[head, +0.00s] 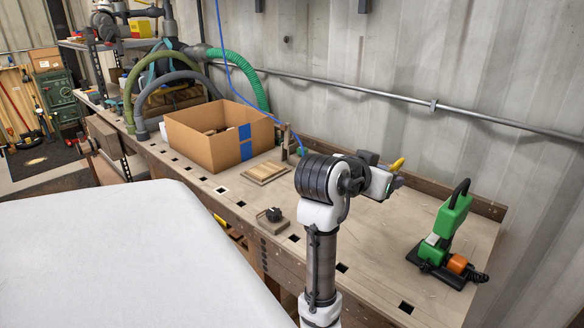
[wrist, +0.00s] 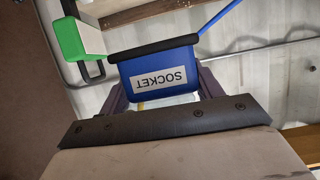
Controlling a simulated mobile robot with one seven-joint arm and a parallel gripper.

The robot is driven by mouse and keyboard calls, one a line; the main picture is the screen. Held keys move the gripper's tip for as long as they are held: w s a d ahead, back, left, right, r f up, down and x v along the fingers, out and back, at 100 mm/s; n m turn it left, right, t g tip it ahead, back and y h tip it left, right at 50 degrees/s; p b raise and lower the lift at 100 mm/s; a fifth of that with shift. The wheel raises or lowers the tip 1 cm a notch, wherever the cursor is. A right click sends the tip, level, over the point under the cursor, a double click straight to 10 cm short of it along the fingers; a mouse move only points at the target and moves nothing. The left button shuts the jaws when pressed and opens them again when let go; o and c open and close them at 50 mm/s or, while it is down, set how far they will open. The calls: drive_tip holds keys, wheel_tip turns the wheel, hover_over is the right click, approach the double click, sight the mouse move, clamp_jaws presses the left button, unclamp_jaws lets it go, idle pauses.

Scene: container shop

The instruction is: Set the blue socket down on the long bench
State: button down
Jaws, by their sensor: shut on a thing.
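The blue socket (wrist: 160,68) fills the middle of the wrist view, with a black top edge and a white label reading SOCKET upside down. My gripper (wrist: 165,98) is shut on it, with a dark finger on either side. In the head view my gripper (head: 386,181) is above the right part of the long bench (head: 345,232). The socket is mostly hidden there behind my wrist, and I cannot make out its blue body. I cannot tell how high it is above the bench top.
A green tool (head: 452,215) with an orange part stands on a black base at the bench's right end. A cardboard box (head: 200,145), a wooden tray (head: 265,173) and a small block with a black knob (head: 272,218) are further left. Bare bench top lies between.

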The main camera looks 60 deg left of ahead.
sight(363, 260)
drive_tip(key=shift+w, duration=0.1)
wheel_tip(363, 260, down, 20)
drive_tip(key=shift+r, duration=0.2)
idle(0.5)
drive_tip(key=shift+f, duration=0.15)
drive_tip(key=shift+c, duration=1.4)
unclamp_jaws()
drive_tip(key=shift+f, duration=0.1)
